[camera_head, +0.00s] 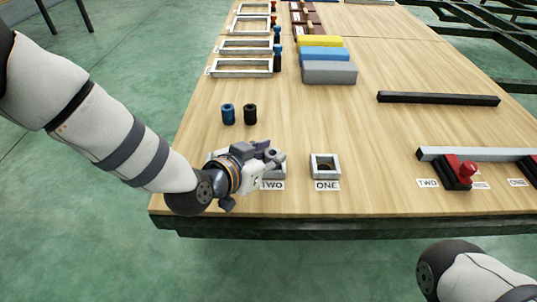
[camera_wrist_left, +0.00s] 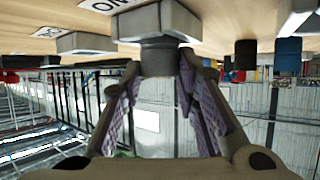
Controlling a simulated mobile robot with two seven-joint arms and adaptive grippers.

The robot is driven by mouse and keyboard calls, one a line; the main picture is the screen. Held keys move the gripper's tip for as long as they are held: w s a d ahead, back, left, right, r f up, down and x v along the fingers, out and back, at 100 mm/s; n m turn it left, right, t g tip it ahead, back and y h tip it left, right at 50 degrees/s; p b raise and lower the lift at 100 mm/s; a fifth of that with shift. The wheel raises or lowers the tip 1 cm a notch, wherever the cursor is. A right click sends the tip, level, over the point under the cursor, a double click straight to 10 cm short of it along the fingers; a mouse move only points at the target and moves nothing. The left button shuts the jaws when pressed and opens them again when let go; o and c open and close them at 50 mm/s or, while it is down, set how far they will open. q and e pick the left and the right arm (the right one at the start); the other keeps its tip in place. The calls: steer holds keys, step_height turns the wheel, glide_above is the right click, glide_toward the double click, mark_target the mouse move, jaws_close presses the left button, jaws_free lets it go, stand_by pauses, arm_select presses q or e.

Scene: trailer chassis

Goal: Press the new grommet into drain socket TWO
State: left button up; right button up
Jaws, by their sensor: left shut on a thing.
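My left gripper (camera_head: 272,158) is over drain socket TWO (camera_head: 279,172), a grey square frame at the front of the table that it partly covers. In the left wrist view, which has the tabletop along its top, its fingers (camera_wrist_left: 160,85) are shut on a dark grey grommet (camera_wrist_left: 160,58). The grommet meets the grey socket (camera_wrist_left: 150,20); how deep it sits I cannot tell. My right gripper is out of view; only part of that arm shows at the lower right.
A blue cylinder (camera_head: 228,114) and a black cylinder (camera_head: 250,114) stand behind the gripper. Coloured blocks (camera_head: 329,72) and white frames (camera_head: 243,68) lie farther back. The middle is clear.

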arm_select(q)
steer(key=o, duration=1.1)
steer(key=shift+f, duration=0.1)
steer(key=shift+o, duration=0.2)
steer(key=shift+r, duration=0.25)
steer(key=p+v, duration=0.4)
steer(key=v, duration=0.8)
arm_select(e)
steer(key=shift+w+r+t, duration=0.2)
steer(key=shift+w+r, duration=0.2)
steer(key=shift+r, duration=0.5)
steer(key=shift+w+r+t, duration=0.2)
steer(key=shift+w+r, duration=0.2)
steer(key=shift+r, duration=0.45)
arm_select(q)
steer(key=shift+f, duration=0.1)
